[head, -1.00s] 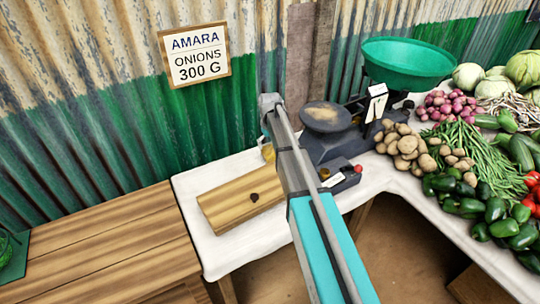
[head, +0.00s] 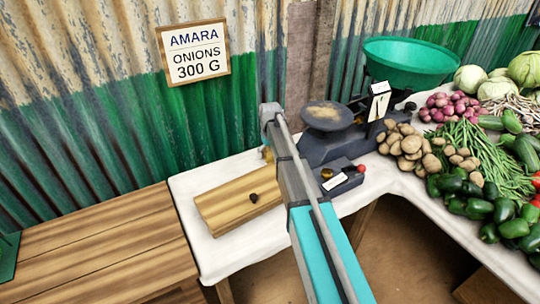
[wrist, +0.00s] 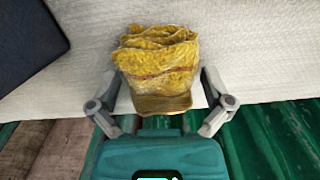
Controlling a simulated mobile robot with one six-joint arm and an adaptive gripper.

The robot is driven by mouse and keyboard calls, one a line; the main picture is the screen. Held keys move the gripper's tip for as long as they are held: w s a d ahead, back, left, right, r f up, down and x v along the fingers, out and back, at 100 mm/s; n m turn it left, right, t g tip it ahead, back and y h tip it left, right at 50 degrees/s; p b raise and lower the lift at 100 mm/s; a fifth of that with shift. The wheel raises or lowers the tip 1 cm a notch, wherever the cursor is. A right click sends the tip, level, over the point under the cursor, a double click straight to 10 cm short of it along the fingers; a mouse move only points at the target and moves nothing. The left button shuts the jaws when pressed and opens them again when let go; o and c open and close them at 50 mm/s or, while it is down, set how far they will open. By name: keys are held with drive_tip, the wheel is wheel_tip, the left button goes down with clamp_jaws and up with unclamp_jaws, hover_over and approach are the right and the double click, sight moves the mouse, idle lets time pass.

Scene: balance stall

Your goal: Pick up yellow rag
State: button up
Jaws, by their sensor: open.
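The yellow rag (wrist: 158,62) is a folded, crumpled bundle on the white cloth in the wrist view. My gripper (wrist: 160,88) is open, with one finger on each side of the rag's lower part. I cannot tell whether the fingers touch it. In the head view only a small yellow bit of the rag (head: 267,154) shows behind my arm, on the white-covered table at the wall. My arm hides the rest, and my fingers are not clear there.
A wooden box (head: 235,205) lies in front of the rag. A dark scale (head: 325,145) with a green bowl (head: 410,62) stands to the right. Potatoes (head: 405,145) and other vegetables fill the right table. A wooden bench (head: 100,245) is at left. The corrugated wall (head: 130,140) is close behind.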

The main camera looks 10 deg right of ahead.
drive_tip(key=c, duration=1)
drive_tip(key=shift+r, duration=0.15)
wheel_tip(320, 180, up, 2)
drive_tip(key=shift+r+p, duration=0.1)
drive_tip(key=shift+p, duration=1.1)
drive_tip(key=shift+s+d+r+p, duration=0.3)
drive_tip(key=shift+s+r+p, duration=1.45)
drive_tip(key=shift+s, duration=0.55)
drive_tip(key=shift+s+d+r+p, duration=0.3)
drive_tip(key=shift+s+r+p, duration=1.5)
drive_tip(key=shift+s, duration=0.55)
drive_tip(key=shift+s+d+r+p, duration=0.3)
drive_tip(key=shift+s+r+p, duration=1.45)
drive_tip(key=shift+s, duration=0.55)
